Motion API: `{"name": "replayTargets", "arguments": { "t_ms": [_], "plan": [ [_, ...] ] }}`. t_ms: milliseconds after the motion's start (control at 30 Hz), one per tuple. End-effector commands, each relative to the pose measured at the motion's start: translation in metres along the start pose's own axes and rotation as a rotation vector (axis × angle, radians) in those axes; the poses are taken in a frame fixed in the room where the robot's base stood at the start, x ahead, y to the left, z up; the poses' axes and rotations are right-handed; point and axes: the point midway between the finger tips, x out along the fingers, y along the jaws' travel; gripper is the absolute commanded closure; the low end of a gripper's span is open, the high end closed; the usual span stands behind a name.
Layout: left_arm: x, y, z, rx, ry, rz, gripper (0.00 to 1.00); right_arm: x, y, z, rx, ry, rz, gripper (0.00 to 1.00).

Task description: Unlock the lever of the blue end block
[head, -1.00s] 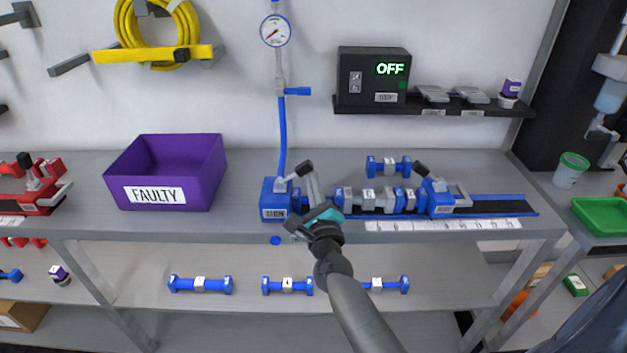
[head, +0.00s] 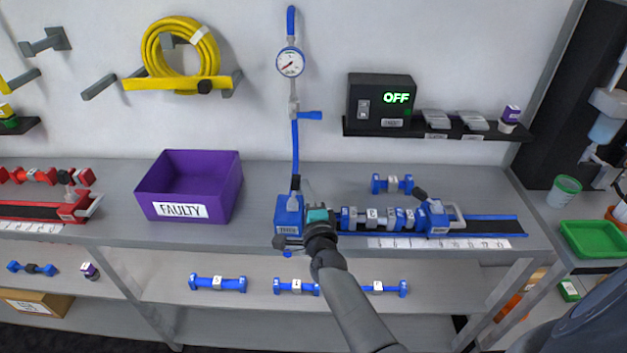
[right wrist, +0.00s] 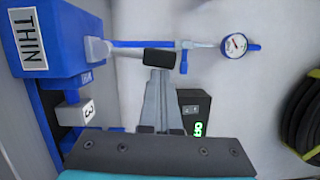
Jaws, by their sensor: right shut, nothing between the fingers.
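The blue end block (head: 289,214) stands at the left end of the blue rail, under the gauge pipe. It also shows in the right wrist view (right wrist: 62,30) with a THIN label. Its lever's black grip (head: 296,183) stands roughly upright above the block; the grip is also in the right wrist view (right wrist: 159,55). My right gripper (head: 308,188) is shut and empty, just right of the lever. In the right wrist view its fingertips (right wrist: 158,75) are very near the black grip; I cannot tell whether they touch. My left gripper is not in view.
A second blue block (head: 434,219) with a black-gripped lever (head: 420,194) sits to the right. Labelled blue parts (head: 372,218) fill the rail between the blocks. The purple FAULTY bin (head: 190,190) is at left. A black OFF box (head: 381,100) is on the shelf.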

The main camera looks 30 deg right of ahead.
Motion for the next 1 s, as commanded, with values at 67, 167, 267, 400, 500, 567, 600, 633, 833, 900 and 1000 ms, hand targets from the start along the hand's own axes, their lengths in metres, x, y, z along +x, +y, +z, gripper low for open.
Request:
{"name": "replayTargets", "arguments": {
  "t_ms": [67,167,267,400,500,567,600,633,833,900,1000],
  "plan": [
    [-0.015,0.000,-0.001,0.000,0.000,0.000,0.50,0.002,-0.007,0.007,-0.062,-0.001,0.017,1.00],
    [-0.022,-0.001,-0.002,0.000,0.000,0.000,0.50,0.003,-0.008,0.013,-0.138,-0.001,0.036,1.00],
    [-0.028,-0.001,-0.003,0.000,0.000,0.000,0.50,0.004,-0.008,0.018,-0.206,-0.001,0.053,1.00],
    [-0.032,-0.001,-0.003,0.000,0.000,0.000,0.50,0.006,-0.007,0.023,-0.260,-0.003,0.066,1.00],
    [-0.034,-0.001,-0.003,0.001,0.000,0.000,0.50,0.006,-0.007,0.026,-0.258,-0.002,0.064,1.00],
    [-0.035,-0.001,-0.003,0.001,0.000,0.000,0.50,0.007,-0.007,0.027,-0.258,-0.002,0.065,1.00],
    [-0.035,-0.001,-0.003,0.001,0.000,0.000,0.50,0.007,-0.006,0.028,-0.258,-0.002,0.065,1.00],
    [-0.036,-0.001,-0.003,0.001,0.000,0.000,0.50,0.007,-0.006,0.028,-0.257,-0.002,0.065,1.00],
    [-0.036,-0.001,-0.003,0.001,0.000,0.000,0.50,0.007,-0.006,0.029,-0.256,-0.001,0.065,1.00],
    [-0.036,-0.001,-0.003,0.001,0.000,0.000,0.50,0.007,-0.006,0.029,-0.256,-0.001,0.064,1.00],
    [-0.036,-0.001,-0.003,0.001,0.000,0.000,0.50,0.007,-0.006,0.029,-0.255,-0.001,0.064,1.00]
  ]
}}
